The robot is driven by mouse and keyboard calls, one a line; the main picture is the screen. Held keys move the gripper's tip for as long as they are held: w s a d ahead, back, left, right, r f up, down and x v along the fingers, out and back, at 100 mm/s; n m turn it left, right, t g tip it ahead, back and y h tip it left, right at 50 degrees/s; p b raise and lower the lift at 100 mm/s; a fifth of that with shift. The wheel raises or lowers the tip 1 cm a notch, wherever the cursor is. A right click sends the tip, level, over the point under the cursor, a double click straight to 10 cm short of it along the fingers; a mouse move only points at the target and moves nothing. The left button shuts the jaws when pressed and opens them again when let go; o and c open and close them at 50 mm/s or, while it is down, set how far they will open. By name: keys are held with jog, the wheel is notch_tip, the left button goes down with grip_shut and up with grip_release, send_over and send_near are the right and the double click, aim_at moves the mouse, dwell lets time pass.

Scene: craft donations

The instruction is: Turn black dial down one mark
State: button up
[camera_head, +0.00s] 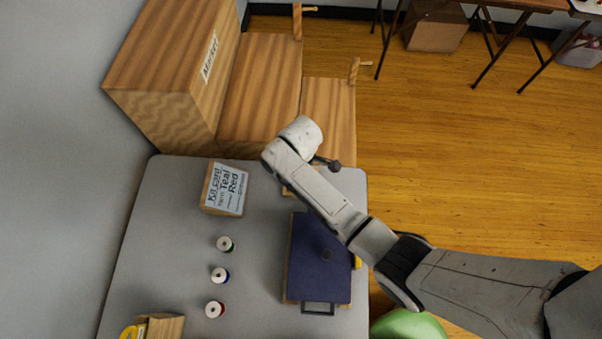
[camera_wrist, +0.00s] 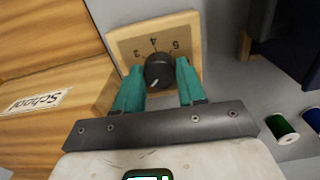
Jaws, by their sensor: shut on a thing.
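The black dial (camera_wrist: 159,71) sits on a light wooden panel (camera_wrist: 122,43) in the wrist view. The numbers 3, 4 and 5 show along the panel above the dial. A short white mark shows on the dial's face, on the lower side in the picture. My gripper (camera_wrist: 160,86) has one teal finger on each side of the dial and is shut on it. In the camera_head view my arm hides the dial and the gripper's fingers; only a sliver of wood shows beside the arm.
A kit card (camera_head: 226,189) naming Teal and Red stands on the grey table (camera_head: 170,230). Green (camera_head: 225,244), blue (camera_head: 220,275) and red (camera_head: 214,309) spools stand in a column. A dark blue case (camera_head: 318,262) lies right of them. Wooden bins, one labelled Market (camera_head: 209,58), adjoin the table's far edge.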

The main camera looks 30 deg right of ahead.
dwell(0.3)
jog(key=o, duration=1.1)
jog(key=shift+c, duration=0.2)
jog(key=shift+r, duration=0.15)
notch_tip(320, 180, up, 11)
jog(key=shift+f+b, duration=0.2)
jog(key=shift+b, duration=0.25)
